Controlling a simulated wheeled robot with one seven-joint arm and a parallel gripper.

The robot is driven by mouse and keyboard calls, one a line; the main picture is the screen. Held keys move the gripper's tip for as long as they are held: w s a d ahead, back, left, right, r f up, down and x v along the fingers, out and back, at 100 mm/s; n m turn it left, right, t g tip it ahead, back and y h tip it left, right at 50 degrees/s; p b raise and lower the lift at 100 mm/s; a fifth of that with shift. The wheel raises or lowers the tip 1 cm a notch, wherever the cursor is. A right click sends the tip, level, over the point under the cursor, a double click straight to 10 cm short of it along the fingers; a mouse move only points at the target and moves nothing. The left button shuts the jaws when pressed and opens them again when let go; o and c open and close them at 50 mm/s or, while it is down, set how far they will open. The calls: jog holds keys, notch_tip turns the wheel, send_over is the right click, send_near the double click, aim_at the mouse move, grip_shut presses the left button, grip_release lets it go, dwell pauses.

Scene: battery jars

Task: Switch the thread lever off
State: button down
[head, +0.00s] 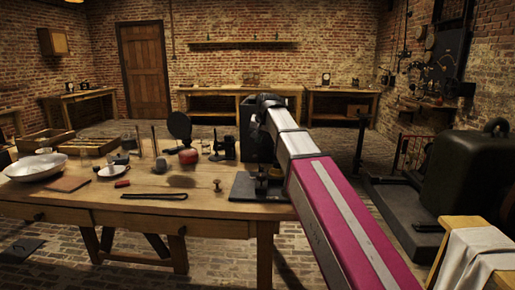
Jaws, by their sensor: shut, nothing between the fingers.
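My arm reaches in from the lower right of the head view, and its dark wrist bends down over the table's right end. My gripper (261,184) is a small dark shape below the wrist, low over a black base plate (240,187); it looks shut and empty. The plate lies at the table's front right corner and carries a dark upright part and small brass-coloured parts, partly hidden by my arm. I cannot make out the thread lever or its position, nor whether my gripper touches anything there.
The wooden table (205,206) also holds a small knob (217,185), a black rod tool (153,196), a red-based round-topped stand (188,156), a white bowl (36,167) and a compartment box (88,146). A stool with a cloth (478,255) stands at the lower right.

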aim_at(256, 158)
jog(key=d+x, duration=0.1)
jog(key=x, duration=0.6)
jog(key=shift+w+f, duration=0.2)
jog(key=shift+f, duration=0.2)
dwell(0.4)
jog(key=shift+a+f, duration=0.3)
jog(key=shift+a, duration=0.2)
jog(key=shift+f, duration=0.1)
